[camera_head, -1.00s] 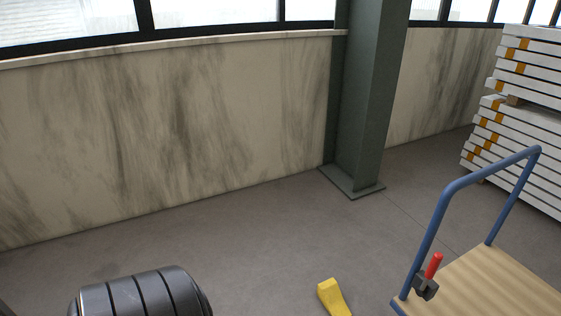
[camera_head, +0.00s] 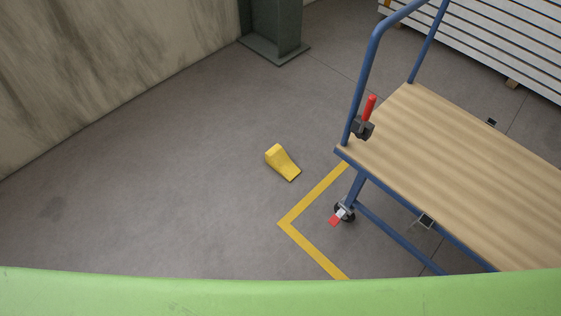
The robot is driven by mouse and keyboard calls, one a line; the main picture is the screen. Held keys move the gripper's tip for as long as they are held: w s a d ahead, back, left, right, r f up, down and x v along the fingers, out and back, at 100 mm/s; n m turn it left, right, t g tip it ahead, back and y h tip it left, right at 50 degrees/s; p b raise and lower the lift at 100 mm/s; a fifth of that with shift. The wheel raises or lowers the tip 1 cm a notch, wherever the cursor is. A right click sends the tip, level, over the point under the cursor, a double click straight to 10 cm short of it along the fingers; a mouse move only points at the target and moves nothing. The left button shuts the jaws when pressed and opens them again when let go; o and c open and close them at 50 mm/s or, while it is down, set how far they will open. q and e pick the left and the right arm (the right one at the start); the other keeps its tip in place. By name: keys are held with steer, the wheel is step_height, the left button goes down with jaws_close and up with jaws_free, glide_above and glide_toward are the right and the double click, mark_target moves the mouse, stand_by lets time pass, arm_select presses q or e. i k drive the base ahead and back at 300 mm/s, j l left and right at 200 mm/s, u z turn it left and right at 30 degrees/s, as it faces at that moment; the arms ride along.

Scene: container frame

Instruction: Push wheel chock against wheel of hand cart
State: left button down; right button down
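The yellow wheel chock (camera_head: 282,162) lies on the grey floor, left of the hand cart. Its low, thin end points down and to the right. The hand cart (camera_head: 455,165) has a light wooden deck and a blue tubular frame with a tall handle. One cart wheel (camera_head: 344,211) shows below the near left corner, with a red pedal beside it. The chock is apart from this wheel, up and to its left in the picture. The other wheels are hidden or unclear. Neither of my grippers is in view.
A green curved surface (camera_head: 270,296) fills the bottom edge. A yellow floor line (camera_head: 306,203) forms a corner by the cart. A green column (camera_head: 272,30) stands on a base plate at the wall (camera_head: 90,70). White stacked panels (camera_head: 490,45) are at upper right. The left floor is clear.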

mark_target(276, 157)
steer(key=i+j+z, duration=0.1)
steer(key=z, duration=0.35)
steer(key=i+j+z, duration=0.1)
steer(key=z, duration=0.35)
steer(key=i+j+z, duration=0.1)
steer(key=j+z, duration=0.2)
steer(key=z, duration=0.15)
